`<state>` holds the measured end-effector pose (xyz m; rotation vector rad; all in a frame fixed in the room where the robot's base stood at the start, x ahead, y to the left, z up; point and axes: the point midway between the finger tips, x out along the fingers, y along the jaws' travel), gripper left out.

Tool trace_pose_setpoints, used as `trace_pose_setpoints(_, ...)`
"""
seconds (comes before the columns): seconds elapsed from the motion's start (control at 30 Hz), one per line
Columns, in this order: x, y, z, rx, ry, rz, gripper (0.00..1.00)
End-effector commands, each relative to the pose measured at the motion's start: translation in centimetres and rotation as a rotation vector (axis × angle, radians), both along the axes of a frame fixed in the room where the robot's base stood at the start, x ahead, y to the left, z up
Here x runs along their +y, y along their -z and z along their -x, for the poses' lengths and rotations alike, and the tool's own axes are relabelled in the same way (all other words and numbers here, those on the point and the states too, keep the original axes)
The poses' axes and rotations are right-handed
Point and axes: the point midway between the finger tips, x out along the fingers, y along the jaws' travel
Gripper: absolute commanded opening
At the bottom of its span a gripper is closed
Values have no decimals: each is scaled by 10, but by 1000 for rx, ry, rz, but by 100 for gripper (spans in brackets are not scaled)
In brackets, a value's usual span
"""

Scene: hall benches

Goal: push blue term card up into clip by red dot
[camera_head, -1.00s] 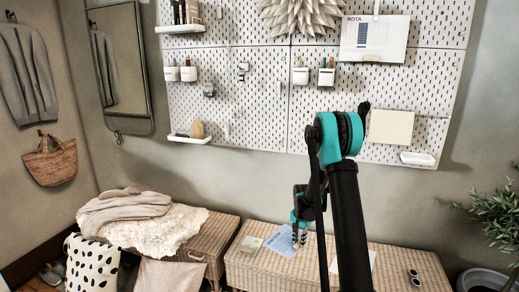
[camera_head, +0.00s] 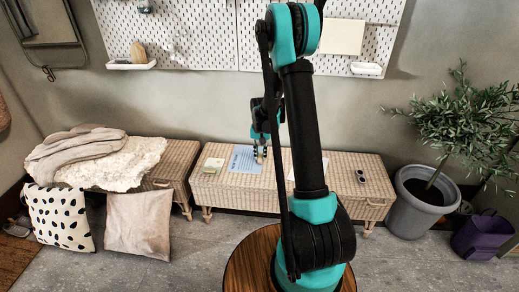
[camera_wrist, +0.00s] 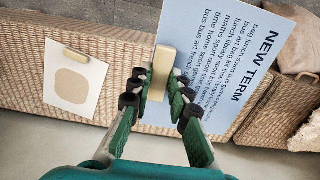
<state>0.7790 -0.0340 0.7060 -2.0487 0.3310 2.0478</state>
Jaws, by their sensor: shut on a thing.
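The blue term card (camera_head: 243,160) lies at the bench top in the head view. The wrist view shows its printed "NEW TERM" text (camera_wrist: 262,62) and a pale wooden block (camera_wrist: 163,62) at its edge. My gripper (camera_wrist: 163,85) is shut on that block, one finger on each side. In the head view my gripper (camera_head: 261,152) is low over the bench at the card's right end. I cannot tell whether the card is clear of the bench. No clip or red dot is visible in the current views.
The pegboard (camera_head: 200,35) hangs above, with a tray (camera_head: 131,65) and a blank board (camera_head: 342,37). A potted plant (camera_head: 424,205) stands right.

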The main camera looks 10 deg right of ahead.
Motion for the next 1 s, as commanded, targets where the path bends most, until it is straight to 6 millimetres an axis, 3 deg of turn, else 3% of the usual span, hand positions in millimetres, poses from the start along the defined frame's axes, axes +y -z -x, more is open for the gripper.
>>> trace_pose_setpoints(0.2,8,34,-41,-1,389,0,0)
trace_pose_setpoints(0.6,24,103,-100,-1,1102,-1,0)
trace_pose_setpoints(0.8,31,132,-119,-1,1386,-1,0)
trace_pose_setpoints(1.0,34,146,-127,-2,1528,-1,0)
